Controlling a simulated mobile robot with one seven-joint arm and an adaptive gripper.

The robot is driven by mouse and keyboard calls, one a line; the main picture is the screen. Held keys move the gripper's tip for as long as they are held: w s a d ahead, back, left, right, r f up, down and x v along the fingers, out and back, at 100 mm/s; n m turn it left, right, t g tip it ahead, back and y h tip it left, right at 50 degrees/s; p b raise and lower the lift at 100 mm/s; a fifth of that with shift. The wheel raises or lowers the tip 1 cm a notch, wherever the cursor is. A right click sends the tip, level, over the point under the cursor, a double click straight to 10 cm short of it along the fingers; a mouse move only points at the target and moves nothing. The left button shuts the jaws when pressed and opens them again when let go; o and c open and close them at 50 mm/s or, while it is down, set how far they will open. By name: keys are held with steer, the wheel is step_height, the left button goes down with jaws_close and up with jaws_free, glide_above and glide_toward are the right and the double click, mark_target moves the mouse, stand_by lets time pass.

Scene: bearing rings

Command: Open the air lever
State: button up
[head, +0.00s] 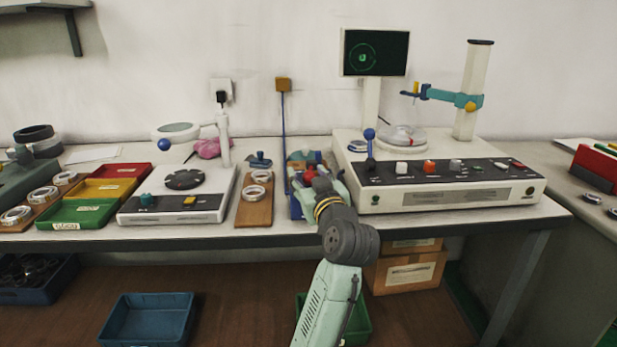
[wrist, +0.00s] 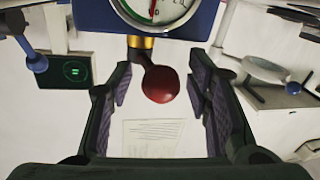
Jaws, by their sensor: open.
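The air lever shows in the wrist view as a dark arm with a red ball knob (wrist: 160,84), hanging from a brass fitting (wrist: 140,42) under a round gauge (wrist: 155,8) on a blue body (wrist: 95,15). My gripper (wrist: 160,90) is open, with one padded finger on each side of the knob. A gap shows on both sides, and the knob does not look gripped. In the head view my gripper (head: 320,183) is at the blue unit (head: 296,206) on the bench and hides much of it.
A white tester (head: 450,195) with a blue-knobbed lever (head: 369,135) stands close on the right. A wooden board (head: 255,208) with rings and a thin blue post (head: 284,140) are on the left. Coloured trays (head: 70,211) lie farther left. A paper (wrist: 152,137) shows beyond the knob.

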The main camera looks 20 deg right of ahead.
steer(key=s+a, duration=0.1)
steer(key=s, duration=1.1)
stand_by(0.4)
